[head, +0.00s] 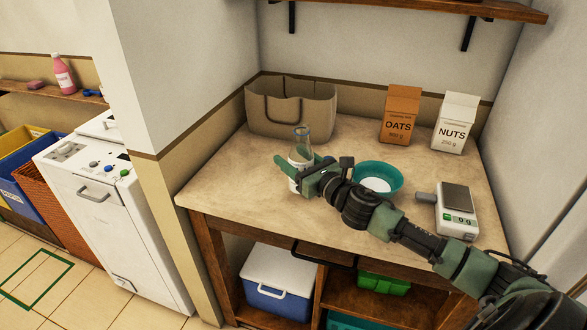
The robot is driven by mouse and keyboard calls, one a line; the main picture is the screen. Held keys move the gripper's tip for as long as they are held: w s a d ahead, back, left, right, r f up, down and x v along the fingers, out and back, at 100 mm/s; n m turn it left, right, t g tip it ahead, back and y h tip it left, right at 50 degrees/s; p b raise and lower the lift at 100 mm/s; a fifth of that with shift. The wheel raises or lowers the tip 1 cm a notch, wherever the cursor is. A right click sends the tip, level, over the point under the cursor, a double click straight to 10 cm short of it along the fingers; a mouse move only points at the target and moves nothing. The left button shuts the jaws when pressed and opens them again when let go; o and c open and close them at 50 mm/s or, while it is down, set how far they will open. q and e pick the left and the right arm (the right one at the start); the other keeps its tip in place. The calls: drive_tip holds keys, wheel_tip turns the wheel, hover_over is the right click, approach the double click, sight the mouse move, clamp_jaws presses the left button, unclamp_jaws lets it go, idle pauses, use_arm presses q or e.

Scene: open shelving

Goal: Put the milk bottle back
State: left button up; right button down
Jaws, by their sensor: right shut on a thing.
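The milk bottle (301,148) is clear glass with a narrow neck and a white lower part. It looks upright over the left front of the wooden counter (235,185). My right gripper (292,179) is shut on the bottle's lower body, with green fingers around it. The fingers hide part of the bottle, and I cannot tell whether its base touches the counter. My left gripper is not in view.
A beige bag (280,118) stands behind the bottle. A teal bowl (386,171), an oats carton (400,112), a nuts carton (455,120) and a scale (456,211) are to the right. A blue cooler (277,284) sits below. The counter's left front is clear.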

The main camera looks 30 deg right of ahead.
wheel_tip(320, 180, down, 2)
drive_tip(key=shift+f, duration=0.25)
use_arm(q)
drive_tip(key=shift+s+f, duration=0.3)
use_arm(e)
drive_tip(key=shift+f, duration=0.1)
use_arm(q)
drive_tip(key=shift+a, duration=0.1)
use_arm(e)
drive_tip(key=shift+f+b, duration=0.15)
drive_tip(key=shift+b, duration=0.15)
drive_tip(key=shift+c, duration=2.3)
unclamp_jaws()
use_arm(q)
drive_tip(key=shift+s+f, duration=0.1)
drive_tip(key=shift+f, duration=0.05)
